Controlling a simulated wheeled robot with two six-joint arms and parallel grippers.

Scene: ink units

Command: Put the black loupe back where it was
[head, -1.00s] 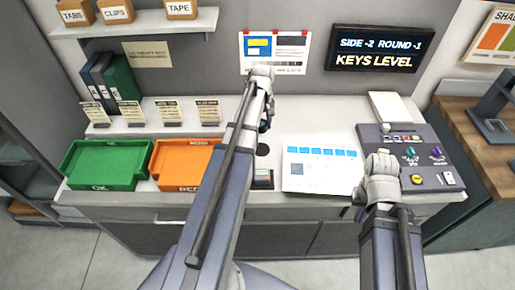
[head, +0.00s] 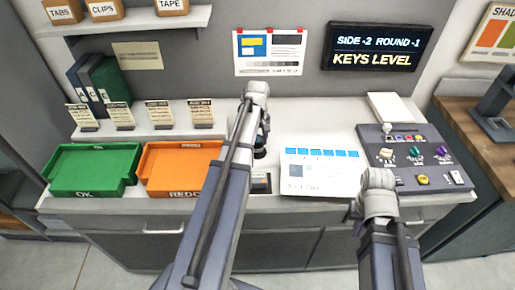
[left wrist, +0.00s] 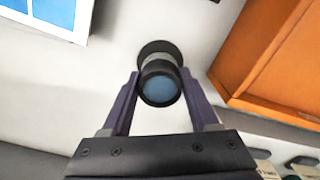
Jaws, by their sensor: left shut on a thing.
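The black loupe (left wrist: 160,80) is between the two fingers of my left gripper (left wrist: 162,92) in the left wrist view, its bluish lens facing the camera. A dark round rim shows behind it; I cannot tell whether it is the loupe's base or a mark on the counter. In the head view my left gripper (head: 263,128) is over the white counter, right of the orange tray, mostly hidden by my arm. The loupe's dark lower part (head: 260,149) shows under it; contact with the counter is unclear. My right gripper (head: 358,210) is at the counter's front, its fingers hidden.
The orange tray (head: 184,191) and green tray (head: 88,194) stand to the left. A printed sheet (head: 320,185) lies to the right, then the control panel (head: 440,165). Small cards (head: 158,112) stand behind the trays. The counter (head: 300,125) behind the sheet is clear.

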